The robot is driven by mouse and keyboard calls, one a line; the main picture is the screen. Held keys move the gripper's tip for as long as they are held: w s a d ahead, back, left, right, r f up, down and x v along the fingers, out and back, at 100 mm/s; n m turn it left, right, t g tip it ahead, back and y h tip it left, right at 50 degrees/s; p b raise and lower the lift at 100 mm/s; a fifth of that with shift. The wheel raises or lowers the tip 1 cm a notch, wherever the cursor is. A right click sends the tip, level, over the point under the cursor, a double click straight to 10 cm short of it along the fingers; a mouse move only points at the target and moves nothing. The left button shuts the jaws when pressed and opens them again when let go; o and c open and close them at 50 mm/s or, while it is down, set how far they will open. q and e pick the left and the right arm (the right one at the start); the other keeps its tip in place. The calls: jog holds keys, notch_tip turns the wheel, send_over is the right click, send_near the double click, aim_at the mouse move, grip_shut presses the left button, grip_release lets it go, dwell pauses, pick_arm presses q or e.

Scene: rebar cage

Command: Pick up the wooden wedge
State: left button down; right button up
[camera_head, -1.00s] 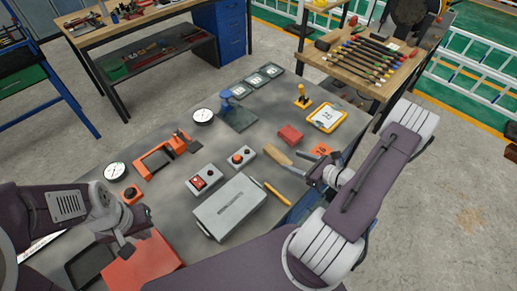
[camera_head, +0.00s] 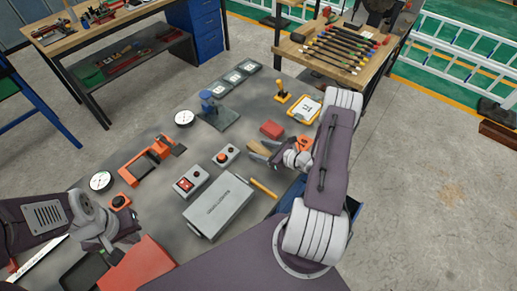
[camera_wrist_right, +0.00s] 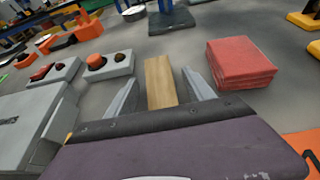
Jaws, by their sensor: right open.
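The wooden wedge (camera_wrist_right: 160,78) is a pale, long wooden block lying on the grey table. In the right wrist view it lies between the two fingers of my right gripper (camera_wrist_right: 160,92), with a gap on each side. In the head view the wedge (camera_head: 259,148) is partly hidden by my right gripper (camera_head: 264,152). The right gripper is open and low over the table. My left gripper (camera_head: 112,252) is at the lower left, away from the wedge; its finger opening is unclear.
A red block (camera_wrist_right: 240,62) lies close to the right of the wedge. A control box with an orange button (camera_wrist_right: 103,66) stands to its left. A grey case (camera_head: 220,205) and a yellow-orange stick (camera_head: 263,188) lie nearer. Gauges, a blue-handled stand (camera_head: 217,112) and an orange clamp (camera_head: 148,163) are further off.

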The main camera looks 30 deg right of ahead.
grip_shut()
jog(key=shift+r, duration=0.1)
